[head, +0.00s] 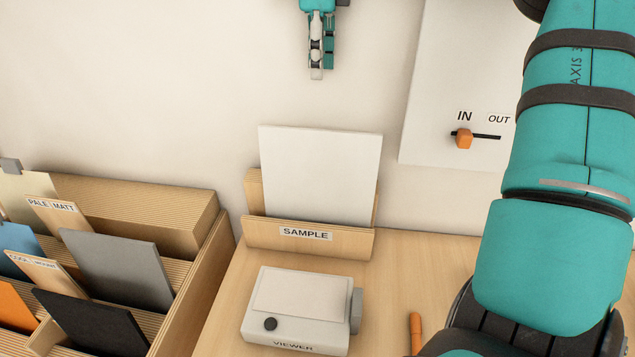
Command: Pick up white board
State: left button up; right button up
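The white board (322,172) stands upright, leaning slightly back, in a wooden holder (270,238) labelled SAMPLE. The holder's front lip hides its lower edge. My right gripper (317,72) hangs at the top middle, fingers pointing down, above the board in the picture and apart from it. I see it edge-on, so I cannot tell whether its fingers are open or shut. No object shows at its fingertips. My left gripper is not in view.
A ribbed wooden rack (190,215) with coloured boards and label cards is at left. A white viewer box (300,305) sits before the holder. An orange-handled thing (415,333) lies at the table's front. A wall panel (430,110) has an IN/OUT slider (463,138).

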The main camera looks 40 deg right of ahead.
jog(key=f, duration=0.3)
jog(key=shift+s+a+f, duration=0.3)
jog(key=shift+s+a, duration=0.05)
jog(key=p, duration=0.1)
send_over(319, 131)
jog(key=f, duration=0.4)
jog(key=shift+w+d+f, duration=0.3)
jog(key=shift+w+f, duration=0.05)
jog(key=shift+f, duration=0.3)
jog(key=shift+s+a+f+p, duration=0.2)
jog(key=shift+s+f+p, duration=0.05)
jog(key=shift+f+p, duration=0.2)
notch_tip(319, 131, down, 4)
jog(key=shift+r+p, duration=0.15)
jog(key=shift+p, duration=0.5)
jog(key=shift+f, duration=0.4)
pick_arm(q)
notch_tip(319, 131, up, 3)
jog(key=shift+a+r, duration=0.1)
pick_arm(e)
jog(key=shift+c, duration=0.5)
